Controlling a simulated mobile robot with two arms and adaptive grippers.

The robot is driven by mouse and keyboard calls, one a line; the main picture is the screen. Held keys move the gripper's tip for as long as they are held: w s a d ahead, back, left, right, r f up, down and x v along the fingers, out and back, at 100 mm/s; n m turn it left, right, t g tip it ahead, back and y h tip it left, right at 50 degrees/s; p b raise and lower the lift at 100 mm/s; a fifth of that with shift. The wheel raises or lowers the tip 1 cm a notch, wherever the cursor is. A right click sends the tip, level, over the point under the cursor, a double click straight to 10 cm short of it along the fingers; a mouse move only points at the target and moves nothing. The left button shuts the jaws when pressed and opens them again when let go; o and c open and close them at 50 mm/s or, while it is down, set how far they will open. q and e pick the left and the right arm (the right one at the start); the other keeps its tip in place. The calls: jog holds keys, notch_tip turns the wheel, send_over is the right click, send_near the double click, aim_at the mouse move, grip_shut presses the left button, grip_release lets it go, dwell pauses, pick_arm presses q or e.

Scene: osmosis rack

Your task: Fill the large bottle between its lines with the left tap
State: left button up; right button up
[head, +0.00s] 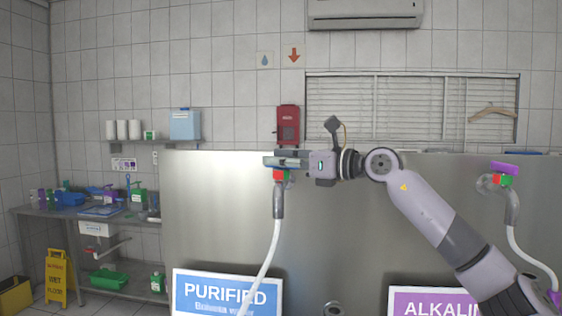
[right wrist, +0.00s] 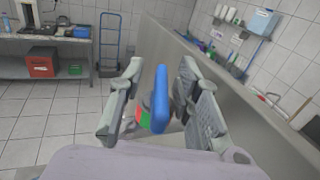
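The left tap (head: 278,200) is a grey nozzle with a white hose, on the steel panel above the blue "PURIFIED" sign (head: 220,294). A red and green part shows at its top. My right gripper (head: 284,160) reaches in from the right at the top of this tap. In the right wrist view, the tap's blue lever (right wrist: 161,98) stands between the fingers of this gripper (right wrist: 162,75), which are open with gaps on both sides. My left gripper is not in view. The large bottle is not in view.
A second tap (head: 511,200) with a purple lever stands at the right, above the "ALKALINE" sign (head: 434,303). The steel panel (head: 345,220) fills the front. A cluttered side bench (head: 85,213) and a yellow floor sign (head: 57,278) are at the left.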

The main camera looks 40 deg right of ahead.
jog(key=shift+d, duration=0.15)
jog(key=shift+s+d, duration=0.15)
jog(key=shift+s, duration=0.1)
jog(key=v, duration=1.1)
jog(key=shift+s, duration=0.3)
dwell(6.2)
